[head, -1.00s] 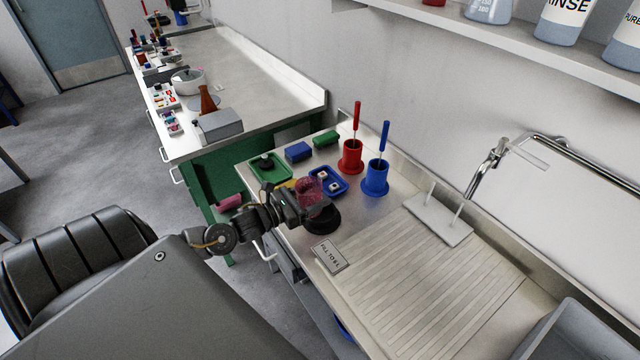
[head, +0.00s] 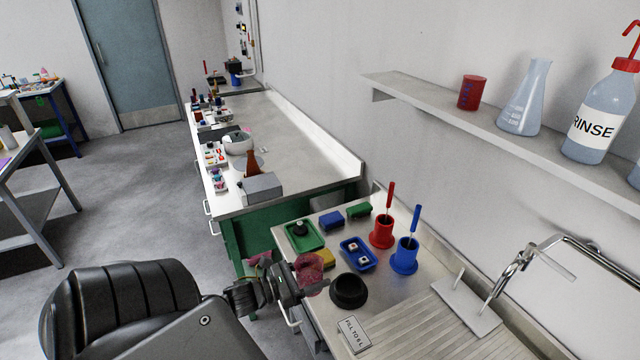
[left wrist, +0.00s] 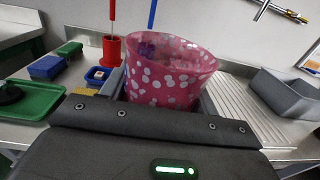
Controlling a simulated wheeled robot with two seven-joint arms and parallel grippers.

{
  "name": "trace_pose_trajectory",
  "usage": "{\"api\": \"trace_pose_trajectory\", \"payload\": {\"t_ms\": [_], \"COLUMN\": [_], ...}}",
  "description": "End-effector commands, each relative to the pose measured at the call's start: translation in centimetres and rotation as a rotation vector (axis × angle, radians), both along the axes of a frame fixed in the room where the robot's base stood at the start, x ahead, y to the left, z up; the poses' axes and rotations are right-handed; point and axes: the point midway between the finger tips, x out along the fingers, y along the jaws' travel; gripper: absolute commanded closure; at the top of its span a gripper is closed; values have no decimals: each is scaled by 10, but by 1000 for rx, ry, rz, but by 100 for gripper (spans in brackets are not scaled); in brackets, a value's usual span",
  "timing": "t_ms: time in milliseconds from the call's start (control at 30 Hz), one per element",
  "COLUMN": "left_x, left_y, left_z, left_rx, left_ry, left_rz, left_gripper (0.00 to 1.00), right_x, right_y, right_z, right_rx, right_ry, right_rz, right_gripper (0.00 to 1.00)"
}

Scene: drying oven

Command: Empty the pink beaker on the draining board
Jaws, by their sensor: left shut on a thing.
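The pink beaker (head: 312,272) is in my left gripper (head: 296,278), near the left edge of the counter, left of a round black holder (head: 349,291). In the left wrist view the beaker (left wrist: 172,85) is upright, pink with white dots, with its mouth open upward. Something purple shows inside it; its lower part is hidden by my gripper. The ribbed draining board (head: 425,325) lies to the right, apart from the beaker; it also shows in the left wrist view (left wrist: 235,105). My right gripper is not in view.
Red (head: 382,234) and blue (head: 405,256) pots with upright handles stand behind the beaker. Green (head: 303,237) and blue (head: 357,254) trays lie nearby. A white peg stand (head: 466,308) and tap (head: 520,262) are at the right. A grey basin (left wrist: 290,92) lies beyond the board.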

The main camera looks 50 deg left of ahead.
Motion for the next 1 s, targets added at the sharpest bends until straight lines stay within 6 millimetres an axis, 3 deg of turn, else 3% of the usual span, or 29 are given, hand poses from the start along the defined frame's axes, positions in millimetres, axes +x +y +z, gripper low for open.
{"api": "trace_pose_trajectory", "payload": {"t_ms": [433, 567, 767, 1000], "left_x": [-8, -4, 16, 41], "left_y": [2, -6, -47, -126], "left_z": [4, 3, 5, 29], "left_rx": [1, -3, -7, -7], "left_ry": [-1, -3, -8, -14], "left_rz": [1, -1, -16, -89], "left_gripper": [69, 69, 69, 69], "right_x": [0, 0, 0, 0], "right_y": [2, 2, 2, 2], "right_z": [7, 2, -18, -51], "right_rx": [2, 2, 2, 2], "right_ry": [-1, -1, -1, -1], "right_rz": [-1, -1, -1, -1], "right_gripper": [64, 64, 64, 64]}}
